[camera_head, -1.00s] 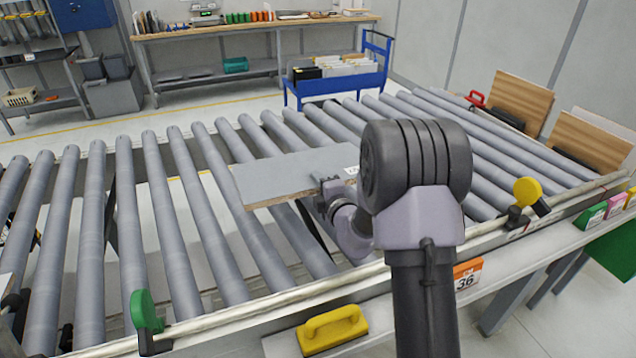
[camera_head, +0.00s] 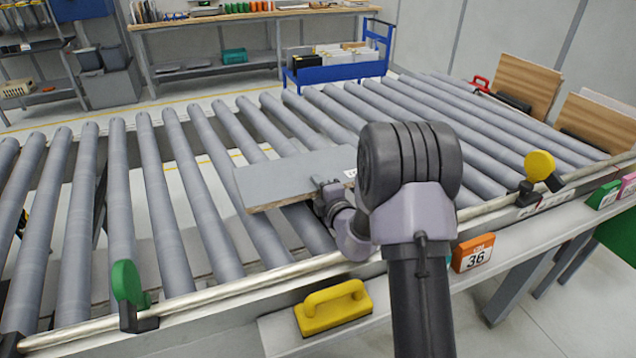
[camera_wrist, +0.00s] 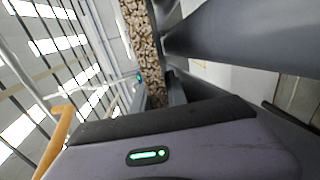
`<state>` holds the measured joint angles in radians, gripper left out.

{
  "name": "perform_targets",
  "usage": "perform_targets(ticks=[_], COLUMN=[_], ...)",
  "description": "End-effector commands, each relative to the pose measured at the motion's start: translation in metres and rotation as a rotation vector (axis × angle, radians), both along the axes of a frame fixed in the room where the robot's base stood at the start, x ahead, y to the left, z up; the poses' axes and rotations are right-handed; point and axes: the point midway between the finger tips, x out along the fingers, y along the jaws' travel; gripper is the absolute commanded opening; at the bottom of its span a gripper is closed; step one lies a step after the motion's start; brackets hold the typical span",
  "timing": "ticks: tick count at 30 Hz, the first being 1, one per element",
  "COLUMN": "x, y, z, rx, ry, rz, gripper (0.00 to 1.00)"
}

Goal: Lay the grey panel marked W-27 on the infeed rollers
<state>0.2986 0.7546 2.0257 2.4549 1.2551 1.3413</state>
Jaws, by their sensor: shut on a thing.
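A grey panel (camera_head: 278,180) with a chipboard edge lies roughly flat over the middle of the roller bed. A white label (camera_head: 350,173) shows at its right end, partly behind my arm and too small to read. My gripper (camera_head: 328,190) is shut on the panel's near edge. In the wrist view the panel's speckled chipboard edge (camera_wrist: 145,45) shows beyond the gripper body. The infeed rollers (camera_head: 185,215) run under and around the panel. I cannot tell whether the panel touches them or hangs just above.
A metal rail (camera_head: 240,290) runs along the near side, with a green paddle (camera_head: 127,283) and a yellow knob (camera_head: 539,165) on it. A yellow-handled block (camera_head: 333,308) and an orange "36" sign (camera_head: 474,253) sit in front. Rollers left of the panel are bare.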

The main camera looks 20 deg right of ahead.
Motion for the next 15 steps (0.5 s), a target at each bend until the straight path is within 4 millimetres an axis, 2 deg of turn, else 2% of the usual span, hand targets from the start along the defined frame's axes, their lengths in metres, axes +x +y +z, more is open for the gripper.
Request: perform_targets(ticks=[5,6,9,15], x=[0.001,0.001,0.0009,0.0006], y=[-0.0006,-0.0006,-0.0005,-0.0004], z=[0.0038,0.0038,0.0034,0.0025], rx=[0.001,0.001,0.001,0.001], ry=[-0.007,-0.008,-0.007,-0.005], rz=[-0.001,-0.001,-0.001,-0.001], gripper=[0.0,0.24,0.44,0.44])
